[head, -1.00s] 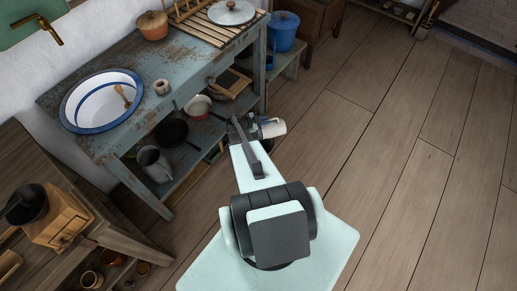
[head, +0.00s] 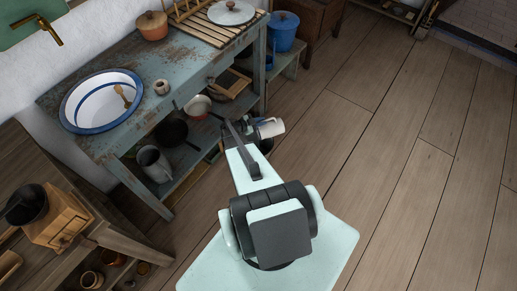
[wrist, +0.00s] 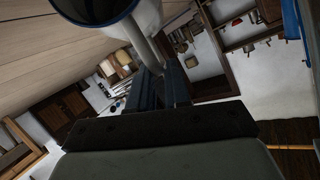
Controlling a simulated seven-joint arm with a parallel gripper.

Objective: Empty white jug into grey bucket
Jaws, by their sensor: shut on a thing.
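The white jug (head: 271,128) shows in the head view just beyond the end of my arm, partly hidden by it. In the wrist view the jug (wrist: 148,14) is at the top edge, with a blue rim, a dark opening and a pale handle. My gripper (wrist: 163,76) is shut on that handle. The jug is held off to the right of the blue-grey table, over the floor. What is in the jug is too dark to tell. A grey vessel (head: 154,164) stands upright on the table's lower shelf; I cannot tell if it is the grey bucket.
The worn table (head: 178,85) holds a white basin with blue rim (head: 84,116), an orange pot (head: 152,26) and a drying rack. Dark pans (head: 173,131) sit on the shelf. The wooden floor (head: 400,130) to the right is clear.

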